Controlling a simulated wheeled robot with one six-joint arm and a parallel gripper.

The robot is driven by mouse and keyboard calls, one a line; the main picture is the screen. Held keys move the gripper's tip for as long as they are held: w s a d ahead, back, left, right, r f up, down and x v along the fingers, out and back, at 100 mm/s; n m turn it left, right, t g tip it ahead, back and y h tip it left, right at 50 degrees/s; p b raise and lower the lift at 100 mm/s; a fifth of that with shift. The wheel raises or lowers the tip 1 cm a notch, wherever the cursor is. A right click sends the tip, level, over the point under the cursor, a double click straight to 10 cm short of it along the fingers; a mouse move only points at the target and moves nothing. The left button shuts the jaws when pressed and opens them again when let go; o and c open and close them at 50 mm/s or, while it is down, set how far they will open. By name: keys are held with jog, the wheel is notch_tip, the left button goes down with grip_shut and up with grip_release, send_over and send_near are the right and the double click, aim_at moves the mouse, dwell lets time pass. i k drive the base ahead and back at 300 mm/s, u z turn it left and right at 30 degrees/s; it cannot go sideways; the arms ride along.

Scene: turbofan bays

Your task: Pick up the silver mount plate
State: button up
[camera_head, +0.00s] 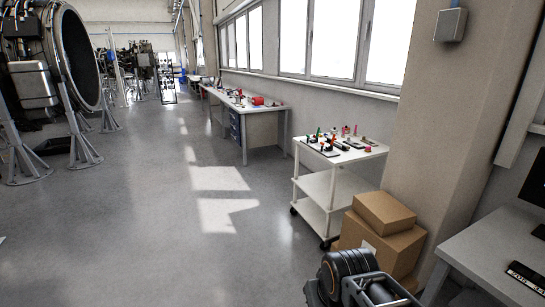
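I cannot make out the silver mount plate for certain. Several small parts (345,141), dark, red, green and pinkish, lie or stand on the top shelf of a white cart (312,174) right of centre. They are too small to tell apart, and a flat grey piece among them cannot be identified. Part of my arm (355,279) shows at the bottom right, well in front of the cart. My gripper's fingers do not show.
Cardboard boxes (383,213) stand close to the cart's right front. A desk (490,250) with a keyboard (527,277) is at right. A long workbench (262,121) lies behind the cart along the wall. An engine on stands (75,58) is at left. The middle floor is clear.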

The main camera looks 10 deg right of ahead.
aim_at(355, 144)
jog(key=z, duration=0.5)
jog(key=i, duration=1.85)
jog(key=u, duration=0.05)
jog(key=k, duration=0.55)
jog(key=u, duration=0.95)
jog(key=i, duration=1)
jog(key=u, duration=0.3)
jog(key=i, duration=1.95)
jog(key=z, duration=0.95)
jog(key=i, duration=1.05)
jog(key=z, duration=1.7)
jog(key=i, duration=1)
jog(key=z, duration=0.15)
